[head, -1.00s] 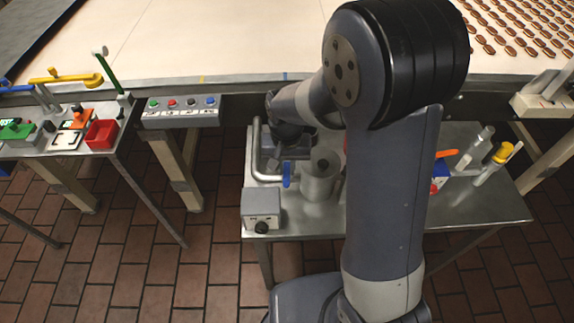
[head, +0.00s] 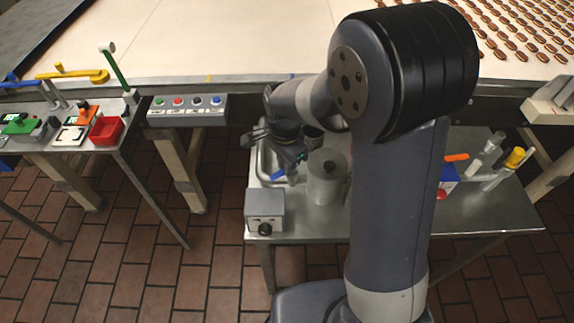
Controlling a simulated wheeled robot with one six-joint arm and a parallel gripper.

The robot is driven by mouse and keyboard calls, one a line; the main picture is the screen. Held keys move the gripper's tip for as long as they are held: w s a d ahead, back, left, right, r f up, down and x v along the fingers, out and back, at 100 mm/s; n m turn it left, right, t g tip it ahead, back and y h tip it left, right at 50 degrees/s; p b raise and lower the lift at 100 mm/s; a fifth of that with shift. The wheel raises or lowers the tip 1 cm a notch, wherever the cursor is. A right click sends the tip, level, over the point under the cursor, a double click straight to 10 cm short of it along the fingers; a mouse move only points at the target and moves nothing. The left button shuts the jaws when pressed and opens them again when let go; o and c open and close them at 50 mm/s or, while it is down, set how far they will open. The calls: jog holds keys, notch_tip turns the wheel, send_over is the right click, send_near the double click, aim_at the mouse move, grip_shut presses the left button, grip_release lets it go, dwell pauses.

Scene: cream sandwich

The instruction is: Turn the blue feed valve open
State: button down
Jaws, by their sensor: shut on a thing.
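The blue feed valve handle (head: 278,175) shows as a short blue bar at the front of the metal pipe frame on the steel table, left of a grey cylinder (head: 327,178). It lies at a slant. My gripper (head: 289,170) reaches down over it from behind and is shut on the handle. The fingers and my wrist hide part of the handle and the valve body, so the exact grip is hard to see.
A grey box with a black knob (head: 265,211) stands just in front of the valve. An orange-handled item and a yellow-capped tube (head: 514,158) stand to the right on the steel table (head: 490,215).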

jog(key=m, duration=0.2)
jog(key=w+m, duration=0.1)
jog(key=m, duration=0.2)
jog(key=shift+w+a+m+b, duration=0.1)
jog(key=shift+a+m+b, duration=0.1)
jog(key=shift+m+b, duration=0.1)
dwell(0.5)
jog(key=c, duration=1.4)
grip_release()
jog(key=shift+o, duration=0.2)
notch_tip(320, 180, up, 11)
jog(key=shift+b, duration=0.3)
jog(key=shift+f, duration=0.15)
notch_tip(320, 180, down, 11)
jog(key=shift+p, duration=0.3)
